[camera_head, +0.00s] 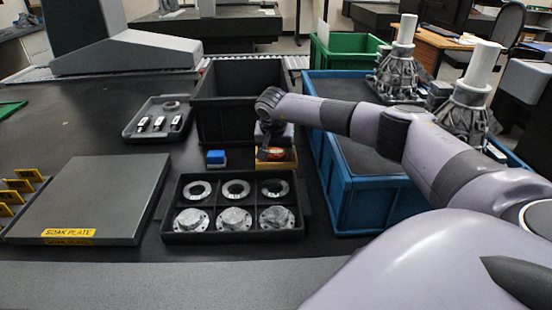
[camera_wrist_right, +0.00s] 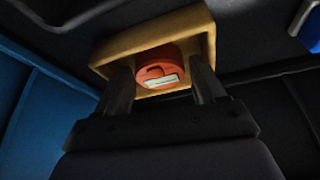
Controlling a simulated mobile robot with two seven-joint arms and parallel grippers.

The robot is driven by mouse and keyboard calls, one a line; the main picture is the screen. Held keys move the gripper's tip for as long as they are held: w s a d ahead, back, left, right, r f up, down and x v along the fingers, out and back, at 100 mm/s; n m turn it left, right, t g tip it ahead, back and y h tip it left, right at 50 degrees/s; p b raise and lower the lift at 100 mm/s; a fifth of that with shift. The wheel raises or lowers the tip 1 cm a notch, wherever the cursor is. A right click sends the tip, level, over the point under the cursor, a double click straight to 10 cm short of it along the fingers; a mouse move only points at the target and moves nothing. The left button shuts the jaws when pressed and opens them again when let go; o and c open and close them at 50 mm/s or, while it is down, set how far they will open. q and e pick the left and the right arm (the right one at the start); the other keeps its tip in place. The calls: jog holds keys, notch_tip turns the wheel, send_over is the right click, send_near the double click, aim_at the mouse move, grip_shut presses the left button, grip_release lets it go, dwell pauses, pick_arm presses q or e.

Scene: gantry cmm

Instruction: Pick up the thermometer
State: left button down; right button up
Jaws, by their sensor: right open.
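An orange-red round device with a pale label, which appears to be the thermometer (camera_wrist_right: 158,72), sits in a tan, open box (camera_wrist_right: 110,55). In the head view the thermometer (camera_head: 277,153) and the yellow-tan box (camera_head: 277,165) show only partly, behind my right gripper (camera_head: 272,150). In the wrist view my right gripper (camera_wrist_right: 161,80) is open, pointing into the box, with one finger on each side of the thermometer. I cannot tell whether the fingers touch it. My left gripper is not in view.
A black tray of metal rings and flanges (camera_head: 235,237) lies just in front. A small blue block (camera_head: 215,157) is left of the box. A deep black bin (camera_head: 215,75) stands behind and a blue crate (camera_head: 345,200) close at right. A grey soak plate (camera_head: 95,195) lies left.

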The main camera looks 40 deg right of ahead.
aim_at(275, 154)
jog(key=c, duration=0.8)
jog(key=shift+r, duration=0.15)
jog(key=shift+c, duration=0.2)
notch_tip(275, 154, up, 20)
jog(key=p, duration=0.2)
jog(key=shift+p, duration=0.4)
